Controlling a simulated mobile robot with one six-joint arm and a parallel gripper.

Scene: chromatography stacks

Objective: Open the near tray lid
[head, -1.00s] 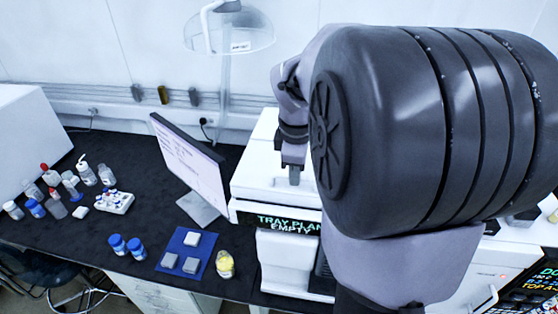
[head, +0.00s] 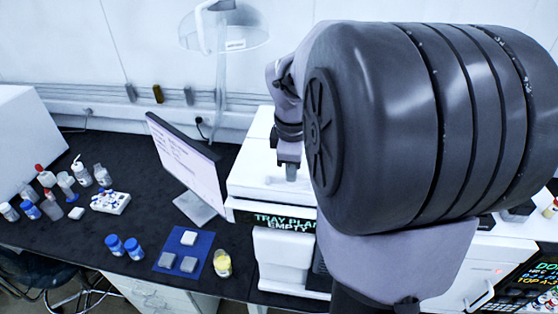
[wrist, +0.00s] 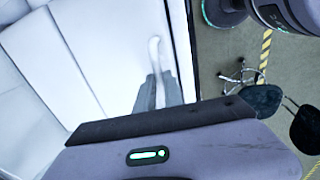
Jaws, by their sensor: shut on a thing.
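My gripper (wrist: 158,88) shows in the wrist view with its two dark fingers shut around a thin white handle (wrist: 154,50). The handle lies against a broad white panel (wrist: 110,50), which looks like the tray lid. In the head view my gripper (head: 290,168) points down at the top of the white instrument (head: 246,180). The instrument's front display (head: 284,221) reads "TRAY PLAN EMPTY". My own arm hides the instrument's right part and most of the lid in the head view.
A monitor (head: 188,160) stands just left of the instrument. A blue mat (head: 203,248) with several small blocks, a yellow-filled jar (head: 222,263) and blue-capped bottles (head: 133,248) are in front. A chair (wrist: 262,98) stands on the floor at right in the wrist view.

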